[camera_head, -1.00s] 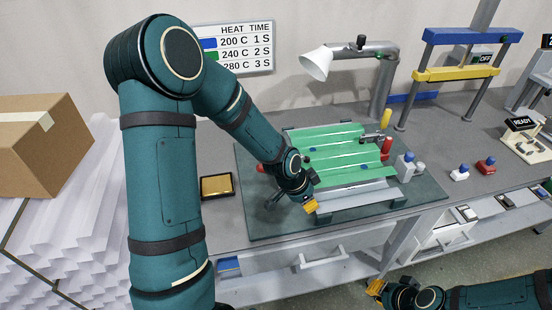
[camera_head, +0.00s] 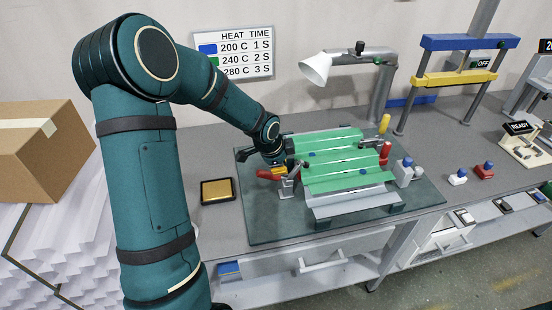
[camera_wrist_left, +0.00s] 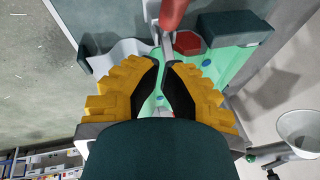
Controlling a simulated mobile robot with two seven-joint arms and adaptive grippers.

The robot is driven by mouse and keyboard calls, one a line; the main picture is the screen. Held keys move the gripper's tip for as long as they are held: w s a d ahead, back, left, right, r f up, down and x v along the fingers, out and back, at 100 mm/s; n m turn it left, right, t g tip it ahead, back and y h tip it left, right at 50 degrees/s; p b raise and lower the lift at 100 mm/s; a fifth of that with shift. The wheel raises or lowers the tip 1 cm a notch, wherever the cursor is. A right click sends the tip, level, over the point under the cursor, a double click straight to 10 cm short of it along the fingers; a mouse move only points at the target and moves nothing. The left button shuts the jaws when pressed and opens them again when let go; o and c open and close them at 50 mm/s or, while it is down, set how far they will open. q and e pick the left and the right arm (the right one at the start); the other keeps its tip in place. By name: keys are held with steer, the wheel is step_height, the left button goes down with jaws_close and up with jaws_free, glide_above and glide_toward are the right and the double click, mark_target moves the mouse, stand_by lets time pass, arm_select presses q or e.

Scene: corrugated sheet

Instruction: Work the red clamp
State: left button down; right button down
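A clamp with a red handle (camera_head: 268,175) and metal body (camera_head: 288,185) stands at the left edge of the green corrugated sheet (camera_head: 335,158); its handle lies low, pointing left. In the left wrist view a red handle (camera_wrist_left: 174,12) lies just beyond my fingertips. My left gripper (camera_head: 279,170) is at this clamp, close to its handle. The wrist view shows its yellow fingers with black pads close together (camera_wrist_left: 165,66), a narrow gap between the tips. Whether they touch or grip the clamp is unclear. My right gripper is out of view.
A red upright handle (camera_head: 385,152) and a yellow one (camera_head: 384,123) stand at the sheet's right side. A lamp (camera_head: 317,66) overhangs the back. A dark tray (camera_head: 217,190) lies left of the mat (camera_head: 262,222). A blue-and-yellow press frame (camera_head: 455,78) stands right.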

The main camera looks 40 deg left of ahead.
mark_target(277, 177)
arm_select(q)
steer(key=shift+s+a+f, duration=0.1)
steer(key=shift+a+f, duration=0.25)
steer(key=shift+f, duration=0.3)
steer(key=shift+a+f, duration=0.35)
steer(key=shift+f, duration=0.35)
steer(key=shift+s+a+f, duration=0.1)
steer(key=shift+a+f, duration=0.25)
steer(key=shift+f, duration=0.3)
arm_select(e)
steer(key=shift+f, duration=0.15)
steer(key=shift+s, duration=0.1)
arm_select(q)
steer(key=f, duration=0.1)
steer(key=s+a+f, duration=0.1)
steer(key=f, duration=0.1)
steer(key=shift+s+a, duration=0.35)
steer(key=shift+s, duration=0.05)
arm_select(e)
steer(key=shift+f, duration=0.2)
